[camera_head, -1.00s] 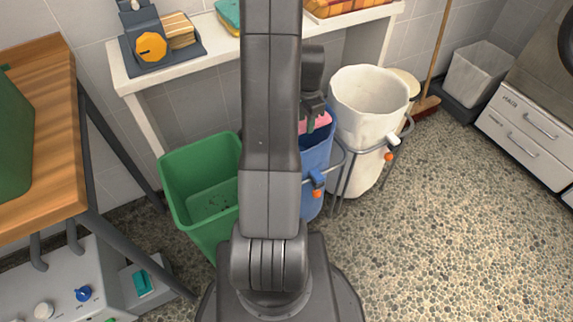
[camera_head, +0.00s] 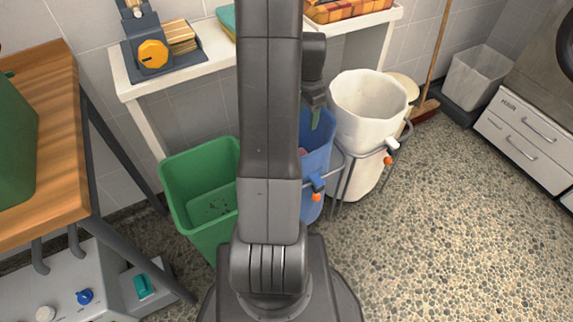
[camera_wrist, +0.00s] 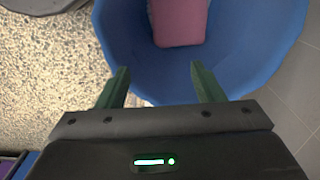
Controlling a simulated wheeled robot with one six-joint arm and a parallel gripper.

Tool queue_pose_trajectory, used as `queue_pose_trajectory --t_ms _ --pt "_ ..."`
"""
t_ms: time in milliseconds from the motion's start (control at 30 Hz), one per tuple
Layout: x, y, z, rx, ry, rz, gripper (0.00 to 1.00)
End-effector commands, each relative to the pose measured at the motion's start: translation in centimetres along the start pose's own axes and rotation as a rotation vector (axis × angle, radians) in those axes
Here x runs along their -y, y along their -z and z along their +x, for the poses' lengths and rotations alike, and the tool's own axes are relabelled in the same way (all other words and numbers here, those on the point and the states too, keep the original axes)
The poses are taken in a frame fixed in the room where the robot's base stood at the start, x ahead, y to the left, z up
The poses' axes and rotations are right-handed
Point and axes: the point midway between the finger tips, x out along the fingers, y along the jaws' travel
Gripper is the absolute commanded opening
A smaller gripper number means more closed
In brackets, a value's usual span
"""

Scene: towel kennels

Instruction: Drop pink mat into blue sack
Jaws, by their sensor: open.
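The blue sack (camera_head: 317,152) hangs in a metal frame between the green bin and the white sack, partly hidden behind my arm. Its open mouth fills much of the wrist view (camera_wrist: 250,60). The pink mat (camera_wrist: 178,22) lies inside the blue sack, below my fingers and apart from them. Only a small bit of the mat (camera_head: 302,152) shows in the head view. My gripper (camera_wrist: 157,82) is open and empty, with its two green fingers spread over the sack's mouth.
A green bin (camera_head: 175,185) stands left of the blue sack, and a white sack (camera_head: 350,140) stands close on its right. A white shelf (camera_head: 185,75) runs behind them. The speckled floor at the right is clear.

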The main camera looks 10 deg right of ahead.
Motion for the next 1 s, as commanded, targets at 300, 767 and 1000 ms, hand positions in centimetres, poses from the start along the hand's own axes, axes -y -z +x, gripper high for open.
queue_pose_trajectory --t_ms 300,767,1000 --pt "0.1 0.0 -7.0 -0.002 0.003 0.0 0.61" --pt "0.0 0.0 -8.7 0.0 0.0 0.0 0.61" --pt "0.0 0.0 -7.0 0.001 -0.002 0.0 0.61"
